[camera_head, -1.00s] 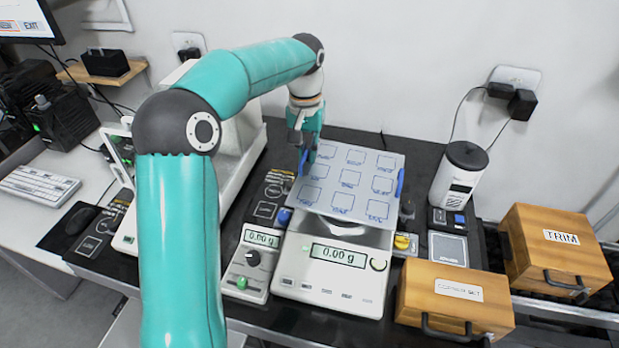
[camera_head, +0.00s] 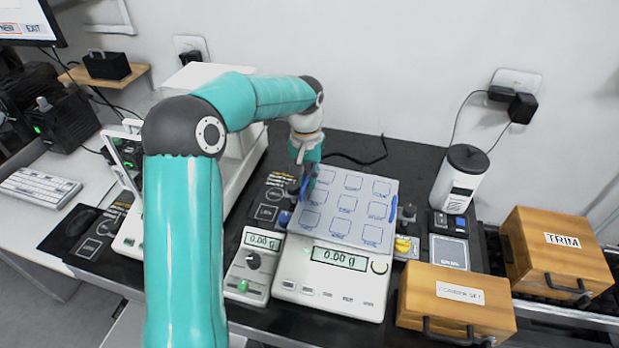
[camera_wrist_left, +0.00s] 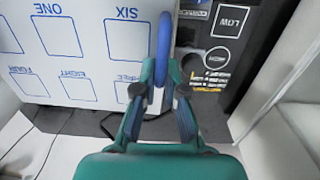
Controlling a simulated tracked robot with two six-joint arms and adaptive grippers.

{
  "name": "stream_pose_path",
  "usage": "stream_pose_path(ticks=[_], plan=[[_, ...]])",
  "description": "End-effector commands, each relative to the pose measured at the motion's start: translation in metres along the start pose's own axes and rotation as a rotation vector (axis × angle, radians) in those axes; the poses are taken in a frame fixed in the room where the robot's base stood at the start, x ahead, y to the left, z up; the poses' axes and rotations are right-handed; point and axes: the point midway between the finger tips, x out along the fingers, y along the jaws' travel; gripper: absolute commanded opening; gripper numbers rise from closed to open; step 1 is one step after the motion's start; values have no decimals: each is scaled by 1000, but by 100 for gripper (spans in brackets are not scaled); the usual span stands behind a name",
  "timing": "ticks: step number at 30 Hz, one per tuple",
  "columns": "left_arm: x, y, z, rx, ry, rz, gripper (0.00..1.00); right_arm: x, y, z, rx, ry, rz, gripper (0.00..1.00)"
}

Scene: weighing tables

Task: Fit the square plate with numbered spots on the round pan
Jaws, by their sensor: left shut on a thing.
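The square plate (camera_head: 345,207) is pale with outlined, labelled spots and has a blue handle on its left and right sides. It hangs over the big balance (camera_head: 330,282), whose display reads 0.00 g. The round pan is hidden under the plate; I cannot tell whether they touch. My left gripper (camera_head: 306,184) is shut on the plate's left blue handle. In the left wrist view, the fingers (camera_wrist_left: 160,88) close around the blue handle (camera_wrist_left: 165,45), and the plate's lettering (camera_wrist_left: 85,45) shows beside it. My right gripper is not in view.
A smaller balance (camera_head: 250,266) stands left of the big one. Right are a yellow knob (camera_head: 403,246), a wooden box (camera_head: 455,300), the TRIM box (camera_head: 558,250) and a white canister (camera_head: 459,180). The black mat behind the plate is mostly clear, apart from a cable.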

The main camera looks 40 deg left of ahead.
Motion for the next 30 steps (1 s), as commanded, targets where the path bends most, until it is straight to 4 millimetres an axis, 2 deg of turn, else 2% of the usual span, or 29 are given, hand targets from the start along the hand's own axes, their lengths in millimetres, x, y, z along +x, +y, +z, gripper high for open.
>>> stream_pose_path(ticks=[4,5,9,17,22,26,30], plan=[[3,0,0,-1,3,2,0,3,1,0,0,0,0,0],[4,0,0,0,0,0,12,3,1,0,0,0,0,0],[4,0,0,0,0,0,35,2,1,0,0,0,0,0],[3,0,0,1,0,0,35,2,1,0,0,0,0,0],[-4,1,-1,1,2,1,35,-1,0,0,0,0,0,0],[-20,1,-1,1,5,1,35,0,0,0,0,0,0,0],[-48,2,-1,2,5,2,35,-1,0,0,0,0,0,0]])
